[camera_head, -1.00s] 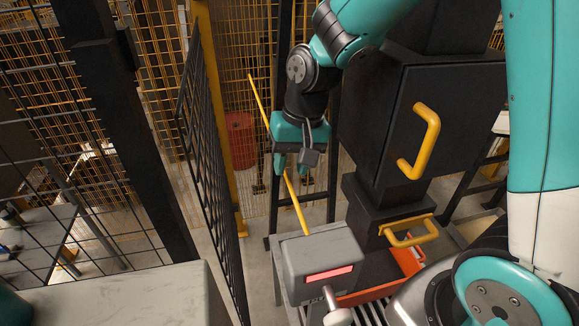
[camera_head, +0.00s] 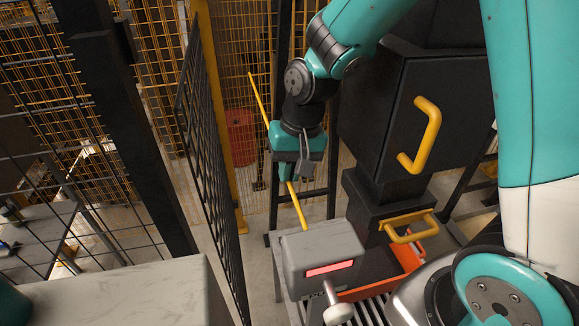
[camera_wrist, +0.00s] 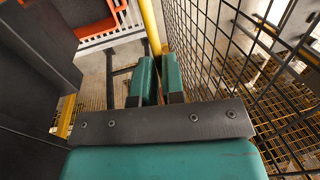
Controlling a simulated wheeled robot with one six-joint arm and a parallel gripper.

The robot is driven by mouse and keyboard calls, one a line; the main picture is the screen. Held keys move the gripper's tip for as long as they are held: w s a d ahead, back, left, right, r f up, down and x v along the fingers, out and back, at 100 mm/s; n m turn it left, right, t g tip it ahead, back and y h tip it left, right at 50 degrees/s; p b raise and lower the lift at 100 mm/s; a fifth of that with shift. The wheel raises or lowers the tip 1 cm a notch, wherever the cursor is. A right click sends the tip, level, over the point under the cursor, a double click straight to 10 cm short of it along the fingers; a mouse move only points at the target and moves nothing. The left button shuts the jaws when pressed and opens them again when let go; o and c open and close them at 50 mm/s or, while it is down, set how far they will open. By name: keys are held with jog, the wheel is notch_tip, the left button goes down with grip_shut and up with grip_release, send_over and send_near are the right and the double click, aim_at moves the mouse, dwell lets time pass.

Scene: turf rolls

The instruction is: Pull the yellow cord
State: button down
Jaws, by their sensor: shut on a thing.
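The yellow cord (camera_head: 297,205) runs as a long, thin slanted line in the head view, from the upper left behind my gripper down to the grey box. It also shows in the wrist view (camera_wrist: 150,22), rising from between my fingers towards the top edge. My gripper (camera_head: 287,172) points down in the head view, with its teal fingers on the cord. In the wrist view my gripper (camera_wrist: 159,78) is shut on the cord. The stretch of cord between the fingers is hidden.
A grey box with a red lit panel (camera_head: 330,267) stands below my gripper. A dark cabinet with a yellow handle (camera_head: 428,135) is close on the right. A black mesh panel (camera_head: 208,165) is close on the left. A red drum (camera_head: 240,135) stands behind.

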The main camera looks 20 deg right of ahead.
jog(key=shift+f+b, duration=0.3)
jog(key=shift+f, duration=0.6)
jog(key=shift+r, duration=0.1)
jog(key=c, duration=1.2)
grip_release()
jog(key=d+r+b, duration=0.1)
jog(key=d+r, duration=0.2)
jog(key=r, duration=1.4)
jog(key=shift+s+d, duration=0.2)
jog(key=shift+s, duration=0.1)
